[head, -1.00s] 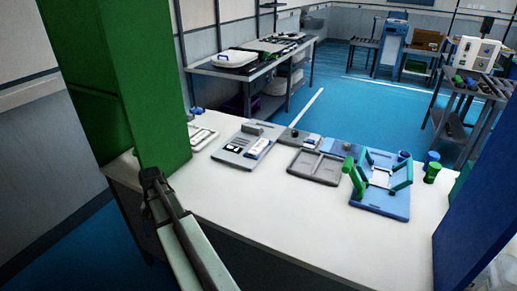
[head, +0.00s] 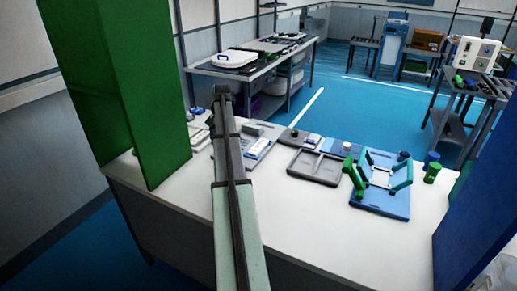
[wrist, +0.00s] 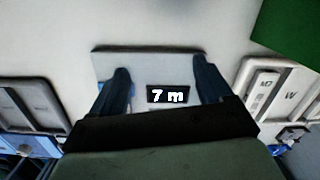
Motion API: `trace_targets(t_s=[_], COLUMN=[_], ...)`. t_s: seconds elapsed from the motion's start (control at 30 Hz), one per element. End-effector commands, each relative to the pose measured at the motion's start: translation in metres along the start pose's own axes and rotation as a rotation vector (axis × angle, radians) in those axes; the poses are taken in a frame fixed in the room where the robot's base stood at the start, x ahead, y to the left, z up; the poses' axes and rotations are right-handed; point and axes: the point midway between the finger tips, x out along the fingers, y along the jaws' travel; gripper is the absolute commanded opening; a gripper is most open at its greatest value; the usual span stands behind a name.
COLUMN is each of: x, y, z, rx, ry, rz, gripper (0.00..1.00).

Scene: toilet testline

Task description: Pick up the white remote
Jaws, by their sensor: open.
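A white, remote-like piece with a blue mark (head: 260,148) lies on the right part of a grey plate (head: 250,157). My arm covers the plate's left part in the head view. The end of my arm with my gripper (head: 222,92) shows beyond the plate in that picture; its fingers cannot be made out there. In the wrist view my gripper (wrist: 161,68) is open, its two dark fingers spread over the plate (wrist: 150,62) with nothing between them. A black label reading "7 m" (wrist: 168,94) shows between the fingers. Blue and white bits by the left finger are mostly hidden.
Tall green (head: 145,110) and blue panels (head: 470,200) bound the white table (head: 320,225). The table's front is clear.

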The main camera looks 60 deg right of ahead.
Motion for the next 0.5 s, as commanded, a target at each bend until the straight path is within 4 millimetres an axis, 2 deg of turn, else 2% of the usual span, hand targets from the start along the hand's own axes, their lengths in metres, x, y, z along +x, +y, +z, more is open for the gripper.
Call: trace_targets(t_s=[0.03, 0.1, 0.2, 0.33, 0.5], x=[-0.015, -0.03, -0.048, -0.064, -0.07], y=[0.017, 0.04, 0.071, 0.099, 0.114], z=[-0.032, -0.06, -0.092, -0.118, -0.129], rx=[0.041, 0.086, 0.14, 0.186, 0.21], ry=[0.015, 0.034, 0.055, 0.074, 0.084], rz=[0.0, 0.002, 0.004, 0.008, 0.01], gripper=[0.79, 0.79, 0.79, 0.79, 0.79])
